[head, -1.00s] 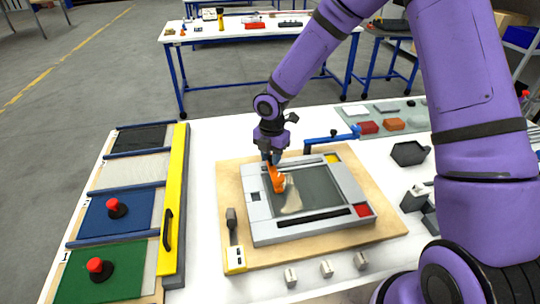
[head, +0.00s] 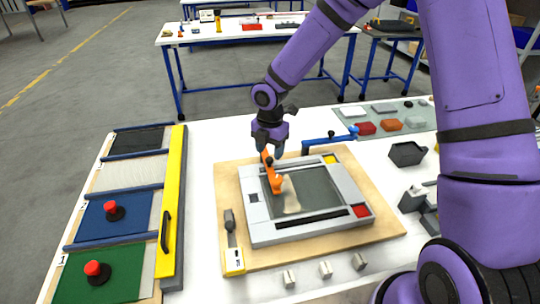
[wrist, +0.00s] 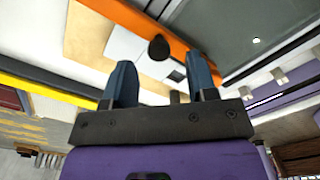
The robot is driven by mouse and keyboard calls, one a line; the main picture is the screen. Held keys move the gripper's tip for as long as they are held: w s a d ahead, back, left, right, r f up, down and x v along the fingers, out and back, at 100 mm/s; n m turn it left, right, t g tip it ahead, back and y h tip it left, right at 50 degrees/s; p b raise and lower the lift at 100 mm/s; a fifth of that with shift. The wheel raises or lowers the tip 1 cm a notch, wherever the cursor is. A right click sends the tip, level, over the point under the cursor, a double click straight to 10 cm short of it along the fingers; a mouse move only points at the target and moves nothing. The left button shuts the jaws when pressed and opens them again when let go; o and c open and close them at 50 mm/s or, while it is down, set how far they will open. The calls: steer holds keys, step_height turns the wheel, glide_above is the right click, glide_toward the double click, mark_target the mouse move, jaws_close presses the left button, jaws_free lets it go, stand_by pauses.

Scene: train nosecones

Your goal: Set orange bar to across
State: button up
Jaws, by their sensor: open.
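The orange bar (head: 276,182) is on the left part of a grey framed panel (head: 256,221), running roughly from back to front by the dark window's left side. A dark round knob shows near its far end. In the wrist view the orange bar (wrist: 118,14) slants across the top, and the dark knob (wrist: 159,47) appears beyond and between my fingers. My gripper (head: 268,150) is open and empty at the bar's far end; in the wrist view its two blue-grey fingers (wrist: 162,75) are apart. Whether they touch the bar is unclear.
The panel sits on a wooden board (head: 385,226). A blue lever (head: 330,138) stands behind it, and a slider with a yellow base (head: 233,258) is at its left. A yellow rail (head: 174,200) with a black handle is further left. Small grey blocks (head: 326,269) lie in front.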

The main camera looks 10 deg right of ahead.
step_height(320, 180, up, 8)
steer(key=shift+f, duration=0.1)
stand_by(0.4)
step_height(320, 180, up, 9)
steer(key=m+t+h, duration=0.1)
steer(key=m+h, duration=0.1)
steer(key=m, duration=0.5)
glide_above(272, 159)
steer(key=s+d, duration=0.5)
steer(key=s+d+r+m+t, duration=0.1)
steer(key=s+d+r+m, duration=0.4)
steer(key=s+r+m, duration=0.25)
steer(key=s+d+r+m+t+y, duration=0.1)
steer(key=s+d+r+m, duration=0.2)
steer(key=s+m, duration=0.3)
steer(key=s+d+r+m+t+y, duration=0.1)
steer(key=s+d+r+m+t, duration=0.1)
steer(key=s+m, duration=0.4)
steer(key=s+d+r, duration=0.1)
steer(key=s, duration=0.3)
steer(key=shift+s+r+m, duration=0.2)
steer(key=shift+s+m, duration=0.15)
steer(key=shift+s, duration=0.05)
